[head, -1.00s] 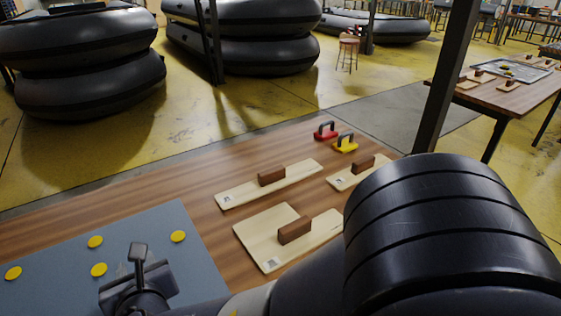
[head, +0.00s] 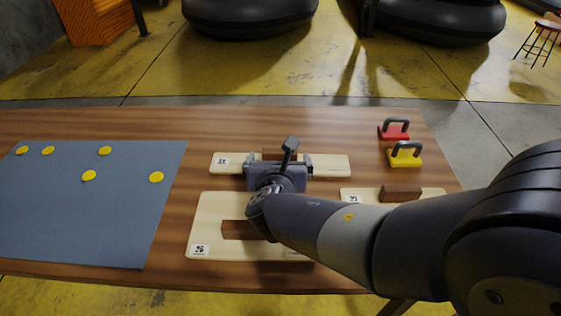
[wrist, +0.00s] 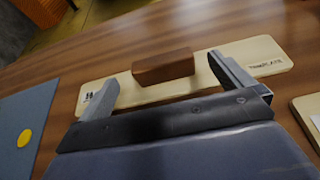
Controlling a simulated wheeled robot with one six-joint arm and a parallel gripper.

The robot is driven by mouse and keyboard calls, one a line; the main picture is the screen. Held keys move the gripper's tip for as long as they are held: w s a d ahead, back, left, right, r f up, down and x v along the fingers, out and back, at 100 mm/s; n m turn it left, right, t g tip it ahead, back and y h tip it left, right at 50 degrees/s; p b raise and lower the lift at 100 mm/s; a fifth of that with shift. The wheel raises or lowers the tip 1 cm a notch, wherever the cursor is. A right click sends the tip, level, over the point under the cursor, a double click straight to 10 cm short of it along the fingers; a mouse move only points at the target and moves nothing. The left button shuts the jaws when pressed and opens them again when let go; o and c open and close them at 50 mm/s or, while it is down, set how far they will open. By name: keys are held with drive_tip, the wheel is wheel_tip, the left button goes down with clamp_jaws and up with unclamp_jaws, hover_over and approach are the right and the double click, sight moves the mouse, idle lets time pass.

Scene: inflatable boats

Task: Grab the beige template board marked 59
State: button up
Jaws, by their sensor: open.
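Three beige template boards with brown block handles lie on the wooden table. The far long board (head: 333,165) has a small label at its left end; I cannot read the number surely. My gripper (head: 279,163) is open above this board and partly hides its handle. In the wrist view, the board (wrist: 120,92) lies ahead with its brown handle (wrist: 163,67) between and beyond the two open fingers, not gripped. The larger near board (head: 208,215) has a label at its lower left and is partly covered by my arm. The right board (head: 432,193) is partly hidden too.
A red handled block (head: 394,134) and a yellow handled block (head: 405,158) stand at the table's right rear. A blue-grey mat (head: 70,215) with several yellow discs covers the left. Bare wood (head: 200,125) shows behind the far board.

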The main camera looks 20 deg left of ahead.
sight(280, 152)
drive_tip(key=x, duration=0.5)
drive_tip(key=shift+r+b, duration=0.1)
drive_tip(key=shift+b, duration=0.3)
drive_tip(key=shift+c, duration=0.4)
drive_tip(key=c, duration=1.1)
